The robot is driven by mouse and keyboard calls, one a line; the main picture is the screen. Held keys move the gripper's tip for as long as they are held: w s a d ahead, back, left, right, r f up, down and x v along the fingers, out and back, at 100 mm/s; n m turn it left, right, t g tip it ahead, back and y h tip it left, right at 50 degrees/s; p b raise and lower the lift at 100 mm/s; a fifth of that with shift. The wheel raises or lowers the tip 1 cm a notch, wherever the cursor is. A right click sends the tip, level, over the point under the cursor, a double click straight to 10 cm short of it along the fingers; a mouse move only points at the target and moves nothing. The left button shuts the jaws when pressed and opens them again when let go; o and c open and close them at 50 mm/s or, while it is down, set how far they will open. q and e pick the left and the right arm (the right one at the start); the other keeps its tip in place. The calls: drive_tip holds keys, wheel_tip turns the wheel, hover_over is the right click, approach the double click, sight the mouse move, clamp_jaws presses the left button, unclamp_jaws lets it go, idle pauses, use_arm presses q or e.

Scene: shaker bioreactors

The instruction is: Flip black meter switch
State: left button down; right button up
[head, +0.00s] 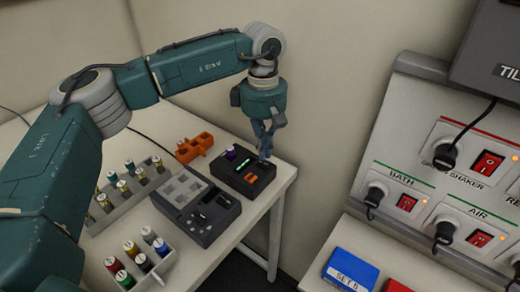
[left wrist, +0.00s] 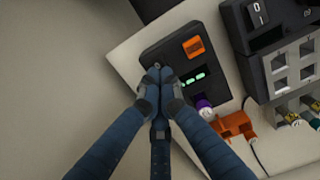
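The black meter (head: 229,177) is a small dark box near the table's right corner, with a green-lit display (head: 243,165) and an orange switch (head: 250,178) on top. It also shows in the left wrist view (left wrist: 178,55), with the orange switch (left wrist: 194,46) above the green display (left wrist: 194,79). My left gripper (head: 265,153) points down over the meter's far right edge. In the left wrist view its fingertips (left wrist: 158,74) are together over the meter's edge beside the display, holding nothing visible. Contact cannot be told. My right gripper is out of view.
A grey-black device (head: 197,208) stands just left of the meter. A purple-topped vial (head: 230,152) and an orange holder (head: 194,147) are close by. Vial racks (head: 130,192) stand further left. A panel with red switches (head: 488,163) is at right, across a gap.

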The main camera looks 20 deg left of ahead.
use_arm(q)
drive_tip(key=r, duration=0.1)
drive_tip(key=r+b, duration=0.1)
drive_tip(key=r, duration=0.2)
drive_tip(key=shift+a+r+b, duration=0.15)
drive_tip(key=shift+a+b, duration=0.2)
wheel_tip(320, 180, up, 6)
hover_over(262, 164)
drive_tip(key=d, duration=0.2)
drive_tip(key=shift+s+a+r+b, duration=0.2)
drive_tip(key=shift+a+r+b, duration=0.15)
drive_tip(key=shift+a, duration=0.1)
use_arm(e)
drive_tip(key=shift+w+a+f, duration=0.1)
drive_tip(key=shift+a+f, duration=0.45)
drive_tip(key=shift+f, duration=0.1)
